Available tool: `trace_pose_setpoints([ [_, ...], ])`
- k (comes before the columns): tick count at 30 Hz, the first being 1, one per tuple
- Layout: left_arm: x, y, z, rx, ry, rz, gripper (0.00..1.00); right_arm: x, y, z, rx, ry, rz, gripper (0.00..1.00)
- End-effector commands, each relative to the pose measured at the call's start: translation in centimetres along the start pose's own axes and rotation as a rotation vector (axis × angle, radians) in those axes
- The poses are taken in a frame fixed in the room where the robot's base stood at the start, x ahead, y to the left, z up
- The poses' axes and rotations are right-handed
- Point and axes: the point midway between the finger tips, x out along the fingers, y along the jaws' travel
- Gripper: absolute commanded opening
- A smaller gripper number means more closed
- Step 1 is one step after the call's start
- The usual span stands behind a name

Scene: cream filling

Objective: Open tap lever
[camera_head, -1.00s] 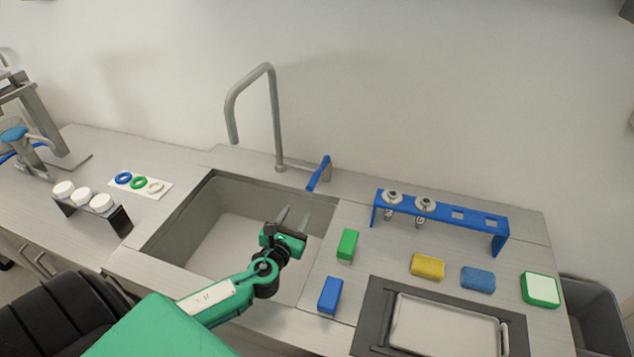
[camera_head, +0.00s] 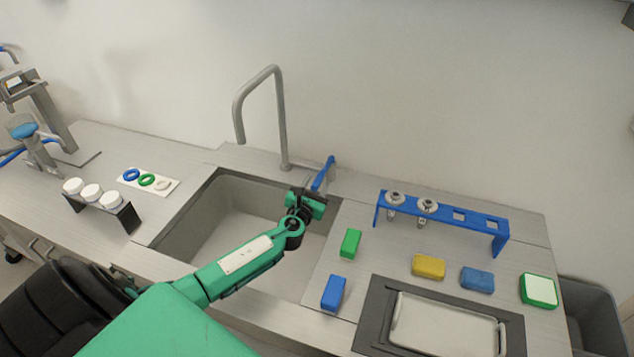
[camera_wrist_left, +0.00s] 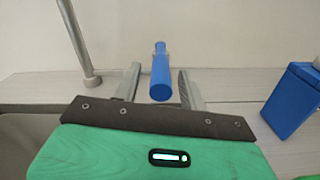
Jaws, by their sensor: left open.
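The blue tap lever (camera_head: 323,174) stands on the counter behind the sink, to the right of the grey tap (camera_head: 281,120). My left gripper (camera_head: 314,190) is at the lever, and its fingertips are hidden by its own body in the head view. In the left wrist view, my left gripper (camera_wrist_left: 160,88) is open with one finger on each side of the blue lever (camera_wrist_left: 160,78). Gaps show between the lever and both fingers. The tap's grey pipe (camera_wrist_left: 78,40) rises at the left. My right gripper is not in view.
The sink (camera_head: 215,225) lies under my left arm. A blue rack (camera_head: 470,223) with two metal nozzles stands to the right. Green, blue and yellow blocks or sponges and a tray (camera_head: 445,325) lie in front of it. White-capped jars (camera_head: 92,192) stand at the left.

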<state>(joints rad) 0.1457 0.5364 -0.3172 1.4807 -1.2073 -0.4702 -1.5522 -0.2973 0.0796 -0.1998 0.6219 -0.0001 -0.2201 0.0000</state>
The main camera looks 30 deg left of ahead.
Motion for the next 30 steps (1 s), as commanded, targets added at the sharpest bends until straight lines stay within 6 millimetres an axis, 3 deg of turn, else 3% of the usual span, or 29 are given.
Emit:
trace_pose_setpoints([
  [13, 0.99, -0.07, -0.02, 0.000, 0.000, -0.002, 0.43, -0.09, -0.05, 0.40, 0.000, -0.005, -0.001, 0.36],
  [20, 0.98, -0.06, -0.02, 0.000, 0.000, -0.001, 0.00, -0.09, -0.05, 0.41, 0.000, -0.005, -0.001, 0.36],
  [30, 0.97, -0.52, 0.19, -0.003, 0.006, 0.026, 0.00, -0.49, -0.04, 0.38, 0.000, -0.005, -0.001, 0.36],
])
